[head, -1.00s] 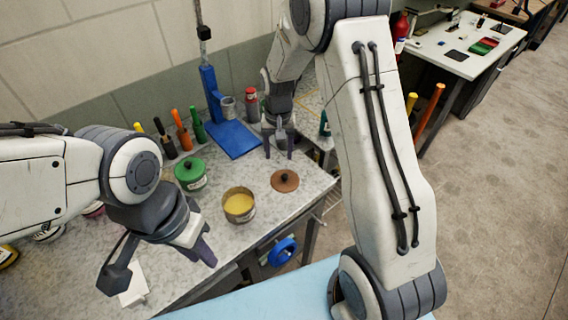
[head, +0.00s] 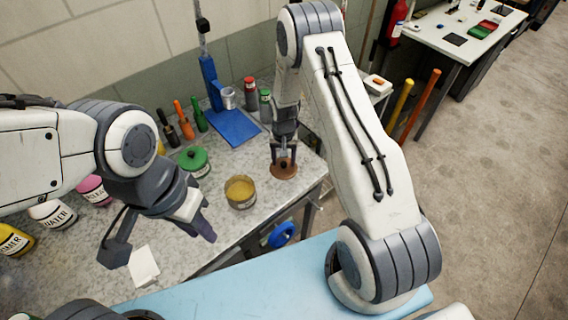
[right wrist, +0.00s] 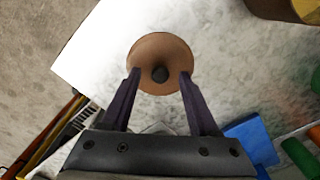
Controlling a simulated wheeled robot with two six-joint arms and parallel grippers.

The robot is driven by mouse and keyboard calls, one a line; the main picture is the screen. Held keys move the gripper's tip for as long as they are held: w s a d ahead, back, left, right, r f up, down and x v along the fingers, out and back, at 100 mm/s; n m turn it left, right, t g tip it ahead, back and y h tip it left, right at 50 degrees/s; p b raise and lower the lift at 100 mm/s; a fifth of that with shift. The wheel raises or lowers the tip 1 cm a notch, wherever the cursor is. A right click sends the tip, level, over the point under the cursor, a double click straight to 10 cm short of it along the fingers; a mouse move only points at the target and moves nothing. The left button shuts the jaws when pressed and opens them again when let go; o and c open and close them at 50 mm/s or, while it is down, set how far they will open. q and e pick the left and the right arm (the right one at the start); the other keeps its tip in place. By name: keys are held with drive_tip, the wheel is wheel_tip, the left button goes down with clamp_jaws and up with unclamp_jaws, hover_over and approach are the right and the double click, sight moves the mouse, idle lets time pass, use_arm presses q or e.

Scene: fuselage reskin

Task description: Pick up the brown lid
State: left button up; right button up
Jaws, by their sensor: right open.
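The brown lid (head: 284,170), a flat disc with a dark knob, lies on the grey speckled bench near its right edge. In the right wrist view the lid (right wrist: 160,50) shows just beyond the fingertips, its dark knob between the lines of the two fingers. My right gripper (head: 284,160) points down over the lid, fingers apart; the right wrist view shows it open and empty (right wrist: 160,82). Whether the fingertips touch the lid, I cannot tell. My left gripper (head: 205,225) hangs above the front of the bench, left of the lid; its opening is unclear.
An open tin with yellow contents (head: 240,192) stands left of the lid. A green-lidded tin (head: 194,160), a blue stand (head: 235,128), bottles and upright tools stand behind. A white card (head: 143,266) lies in front. The bench's right edge is close to the lid.

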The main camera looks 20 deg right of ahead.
drive_tip(key=shift+f, duration=0.25)
clamp_jaws()
drive_tip(key=shift+r, duration=0.15)
